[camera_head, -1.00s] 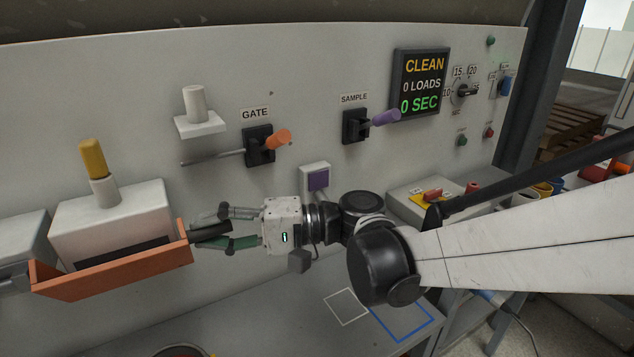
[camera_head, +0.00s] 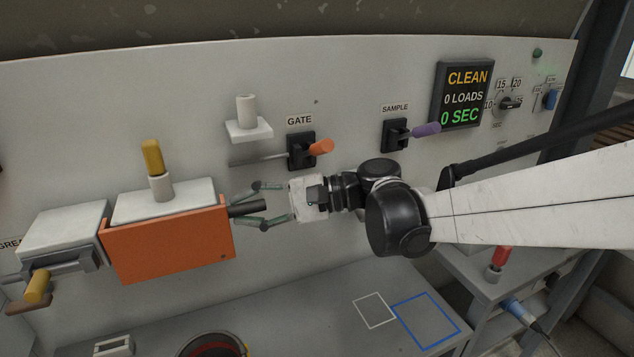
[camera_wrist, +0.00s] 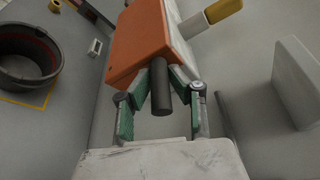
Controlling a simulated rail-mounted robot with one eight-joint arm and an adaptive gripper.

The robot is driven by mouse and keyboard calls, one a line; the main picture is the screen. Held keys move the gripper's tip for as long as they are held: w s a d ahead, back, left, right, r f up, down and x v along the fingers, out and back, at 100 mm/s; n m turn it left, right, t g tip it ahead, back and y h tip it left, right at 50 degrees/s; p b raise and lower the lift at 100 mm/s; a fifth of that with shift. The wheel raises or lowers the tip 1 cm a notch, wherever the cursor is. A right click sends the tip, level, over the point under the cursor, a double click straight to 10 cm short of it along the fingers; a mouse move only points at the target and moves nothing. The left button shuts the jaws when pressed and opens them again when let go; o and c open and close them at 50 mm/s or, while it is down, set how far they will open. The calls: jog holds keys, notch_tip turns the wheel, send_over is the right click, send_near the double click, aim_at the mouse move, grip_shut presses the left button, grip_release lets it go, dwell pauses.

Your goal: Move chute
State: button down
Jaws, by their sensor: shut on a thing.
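The orange chute (camera_head: 168,247) hangs at the left in front of a pale box on the panel. Its broad orange face is turned toward the camera and its inside is hidden. A dark round handle (camera_head: 245,208) sticks out of its right end. My gripper (camera_head: 240,209) is shut on this handle from the right, with a green-padded finger on each side. In the wrist view the chute (camera_wrist: 138,42) rises above the fingertips, and the dark handle (camera_wrist: 161,92) lies between the fingers of my gripper (camera_wrist: 162,72).
A yellow-topped knob (camera_head: 153,158) stands above the chute. A grey clamp with a yellow handle (camera_head: 37,287) is at the left. The GATE lever (camera_head: 320,147) and SAMPLE lever (camera_head: 425,130) are above my arm. A round bucket (camera_head: 213,345) stands below; the bench between it and the white square is clear.

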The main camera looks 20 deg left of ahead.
dwell(0.4)
jog(key=c, duration=1.6)
grip_release()
jog(key=shift+w+a, duration=0.1)
jog(key=v, duration=1.2)
jog(key=s+d+f+t+h, duration=0.1)
jog(key=d+f+t+h, duration=0.1)
jog(key=d, duration=0.4)
jog(key=s+d+f+m+t+h, duration=0.1)
jog(key=d+f+t+h, duration=0.1)
jog(key=d+t, duration=0.2)
jog(key=s+d+f+t+h, duration=0.2)
jog(key=d+t+h, duration=0.1)
jog(key=d, duration=0.7)
jog(key=shift+f, duration=0.15)
jog(key=s+d+f+t+h, duration=0.1)
jog(key=s+d+h, duration=0.1)
jog(key=d, duration=0.4)
jog(key=s+d+f+n+t+h, duration=0.1)
jog(key=s+d+t+h, duration=0.1)
jog(key=d, duration=0.4)
jog(key=s+d+f+t+h, duration=0.1)
jog(key=s+d+f+h, duration=0.1)
jog(key=d, duration=0.5)
jog(key=shift+s+h+p, duration=0.2)
jog(key=shift+h+p, duration=0.15)
jog(key=shift+h, duration=0.55)
jog(key=shift+c, duration=0.2)
